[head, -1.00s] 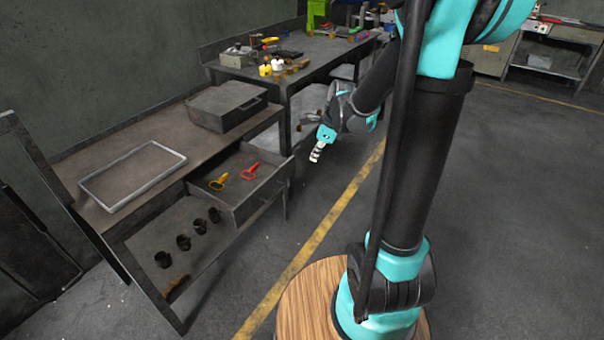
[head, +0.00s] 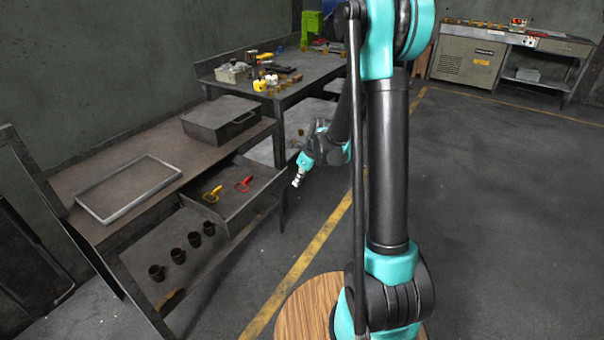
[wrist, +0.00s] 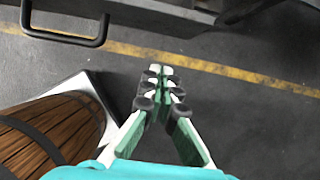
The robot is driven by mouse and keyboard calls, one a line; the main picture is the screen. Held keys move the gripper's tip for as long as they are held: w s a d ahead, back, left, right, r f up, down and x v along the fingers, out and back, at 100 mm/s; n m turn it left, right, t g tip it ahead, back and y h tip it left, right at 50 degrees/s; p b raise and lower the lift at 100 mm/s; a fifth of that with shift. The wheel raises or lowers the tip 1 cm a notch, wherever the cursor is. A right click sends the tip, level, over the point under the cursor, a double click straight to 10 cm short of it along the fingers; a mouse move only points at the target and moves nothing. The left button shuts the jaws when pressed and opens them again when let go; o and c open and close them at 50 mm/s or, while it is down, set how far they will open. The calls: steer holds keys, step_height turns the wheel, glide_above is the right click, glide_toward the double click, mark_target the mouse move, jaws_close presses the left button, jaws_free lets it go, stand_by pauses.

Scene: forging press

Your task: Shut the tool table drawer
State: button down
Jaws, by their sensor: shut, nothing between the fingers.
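The tool table (head: 105,175) stands at the left in the head view. Its drawer (head: 245,210) is pulled out on the right half of the table, with a yellow-handled tool (head: 212,194) and a red-handled tool (head: 244,184) inside. My gripper (head: 297,182) is just right of the drawer's front corner, apart from it and pointing down. In the wrist view the fingers (wrist: 160,72) are together and empty above the floor. A dark bar handle (wrist: 66,38) shows there at top left, seemingly on the drawer front.
A grey case (head: 220,118) and a metal frame (head: 128,188) lie on the tabletop. Several dark cups (head: 194,239) stand on the lower shelf. A second table (head: 290,90) with tools is behind. Floor beside the yellow line is clear.

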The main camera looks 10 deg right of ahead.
mark_target(288, 178)
steer(key=w+a, duration=0.1)
steer(key=w+a+f, duration=0.1)
steer(key=a, duration=0.1)
steer(key=shift+w+a, duration=0.25)
steer(key=shift+w, duration=0.1)
